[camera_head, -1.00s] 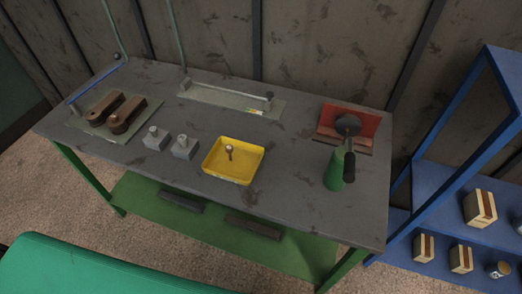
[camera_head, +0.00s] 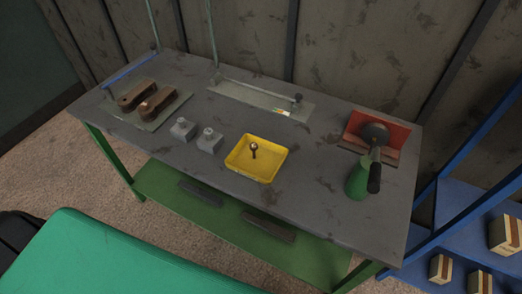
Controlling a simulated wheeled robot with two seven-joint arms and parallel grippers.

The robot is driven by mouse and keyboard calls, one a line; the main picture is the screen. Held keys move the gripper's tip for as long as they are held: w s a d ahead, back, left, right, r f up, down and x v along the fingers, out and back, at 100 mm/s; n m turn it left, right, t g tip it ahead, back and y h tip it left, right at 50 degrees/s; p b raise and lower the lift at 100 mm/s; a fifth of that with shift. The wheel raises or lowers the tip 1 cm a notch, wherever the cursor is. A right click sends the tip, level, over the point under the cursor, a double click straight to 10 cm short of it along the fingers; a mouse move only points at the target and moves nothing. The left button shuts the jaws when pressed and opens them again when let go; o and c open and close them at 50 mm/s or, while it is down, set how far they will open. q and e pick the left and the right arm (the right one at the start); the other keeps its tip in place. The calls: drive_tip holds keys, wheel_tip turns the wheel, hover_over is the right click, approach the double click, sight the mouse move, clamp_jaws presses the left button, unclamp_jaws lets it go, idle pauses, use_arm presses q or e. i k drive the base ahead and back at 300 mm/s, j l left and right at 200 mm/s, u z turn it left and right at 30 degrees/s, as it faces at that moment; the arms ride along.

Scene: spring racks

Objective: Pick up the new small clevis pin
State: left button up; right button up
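A small pin with a round head (camera_head: 253,149) stands in the yellow tray (camera_head: 243,172) on the grey workbench; I take it to be the clevis pin, but it is too small to tell whether it is new. Two grey blocks, a left one (camera_head: 182,130) and a right one (camera_head: 209,142), sit left of the tray, each with a small round piece on top. Neither of my grippers shows in the head view.
The workbench (camera_head: 310,207) also holds brown parts on a plate (camera_head: 143,103), a long grey fixture (camera_head: 262,100), a green bottle (camera_head: 357,182) and a red holder (camera_head: 390,133). A blue shelf (camera_head: 459,203) stands at right. A green surface (camera_head: 100,255) fills the lower left.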

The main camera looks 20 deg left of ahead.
sight(181, 122)
drive_tip(key=j+u, duration=0.15)
drive_tip(key=u, duration=1.1)
